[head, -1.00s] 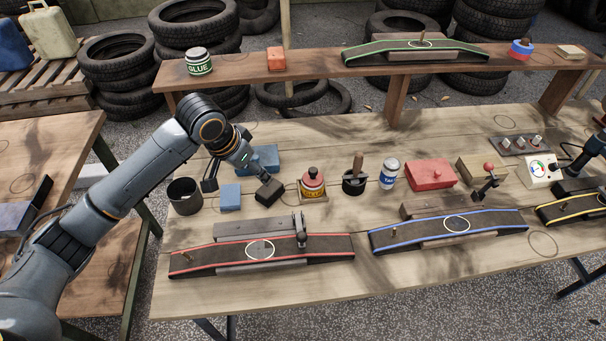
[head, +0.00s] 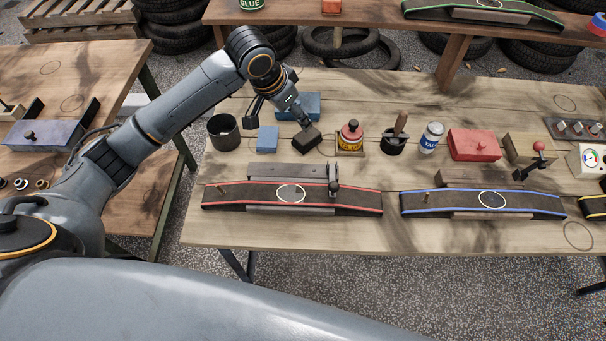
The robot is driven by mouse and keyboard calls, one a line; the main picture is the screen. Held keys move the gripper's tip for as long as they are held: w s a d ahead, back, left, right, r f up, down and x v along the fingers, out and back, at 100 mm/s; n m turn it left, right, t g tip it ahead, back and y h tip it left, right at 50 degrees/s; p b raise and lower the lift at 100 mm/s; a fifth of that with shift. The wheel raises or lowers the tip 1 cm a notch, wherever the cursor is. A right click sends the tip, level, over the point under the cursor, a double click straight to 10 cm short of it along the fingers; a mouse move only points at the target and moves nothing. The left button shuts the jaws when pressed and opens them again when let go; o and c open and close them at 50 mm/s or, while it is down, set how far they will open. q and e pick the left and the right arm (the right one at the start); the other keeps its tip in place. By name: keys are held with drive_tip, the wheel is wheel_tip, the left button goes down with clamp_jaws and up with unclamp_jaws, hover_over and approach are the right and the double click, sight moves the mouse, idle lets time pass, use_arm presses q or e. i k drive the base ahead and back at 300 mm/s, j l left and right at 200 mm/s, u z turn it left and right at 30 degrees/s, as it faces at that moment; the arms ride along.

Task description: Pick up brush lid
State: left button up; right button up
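The brush lid appears to be the red knobbed lid (head: 351,130) on a yellow can (head: 351,144) in the middle of the workbench. It sits upright on the can. My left gripper (head: 279,115) is left of the can, over the blue box, with its two black fingers spread apart. One finger points down near a dark block (head: 306,139), between the gripper and the can. Nothing shows between the fingers. Whether a finger touches the block cannot be told. My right gripper is not in view.
A blue box (head: 297,104), a small blue block (head: 267,139) and a dark pot (head: 224,132) are near the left gripper. A pot with a wooden handle (head: 396,138) and a white-blue can (head: 431,137) stand right of the yellow can. A red-edged ramp (head: 240,196) lies in front.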

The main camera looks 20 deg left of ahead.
sight(352, 131)
drive_tip(key=i+z, duration=0.2)
drive_tip(key=z, duration=0.15)
drive_tip(key=i+j+z, duration=0.15)
drive_tip(key=z, duration=0.2)
